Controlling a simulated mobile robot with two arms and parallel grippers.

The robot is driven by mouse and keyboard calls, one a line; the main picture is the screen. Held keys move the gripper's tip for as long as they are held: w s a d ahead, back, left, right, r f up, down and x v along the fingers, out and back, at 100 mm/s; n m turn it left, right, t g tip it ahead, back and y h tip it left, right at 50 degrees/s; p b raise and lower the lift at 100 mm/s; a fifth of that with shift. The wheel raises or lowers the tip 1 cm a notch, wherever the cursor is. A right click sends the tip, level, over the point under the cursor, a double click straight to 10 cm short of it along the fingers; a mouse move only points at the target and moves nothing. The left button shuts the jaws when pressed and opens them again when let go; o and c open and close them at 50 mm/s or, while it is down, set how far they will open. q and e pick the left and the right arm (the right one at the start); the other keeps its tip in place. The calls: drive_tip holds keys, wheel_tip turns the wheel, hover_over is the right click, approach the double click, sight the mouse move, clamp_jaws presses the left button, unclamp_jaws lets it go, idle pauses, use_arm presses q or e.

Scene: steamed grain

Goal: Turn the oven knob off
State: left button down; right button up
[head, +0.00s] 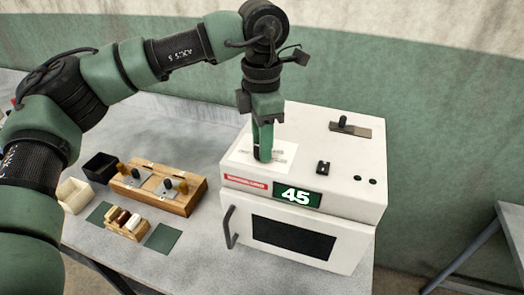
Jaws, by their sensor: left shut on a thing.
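The white oven (345,195) stands on the table, with a green display (298,196) reading 45 on its front. Its door, with a dark window (292,238), looks closed. My left gripper (263,156) points straight down onto a white marked plate (283,152) at the left of the oven's top. It is shut on a small dark piece there, which I take for the oven knob; the fingers hide most of it, so I cannot read its angle. My right gripper is not in view.
A small black switch-like part (323,167) and a dark peg on a brown plate (357,131) sit on the oven's top. A wooden box (187,203), a small wooden rack (127,225), a black bin (100,167) and a cream bin (75,195) stand left on the table.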

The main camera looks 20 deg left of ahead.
use_arm(q)
drive_tip(key=shift+f+n+b, duration=0.1)
drive_tip(key=shift+n+b, duration=0.4)
drive_tip(key=shift+n, duration=0.3)
drive_tip(key=c, duration=1)
unclamp_jaws()
wheel_tip(320, 180, up, 7)
drive_tip(key=shift+f+b, duration=0.15)
drive_tip(key=shift+b, duration=0.7)
drive_tip(key=shift+r, duration=0.6)
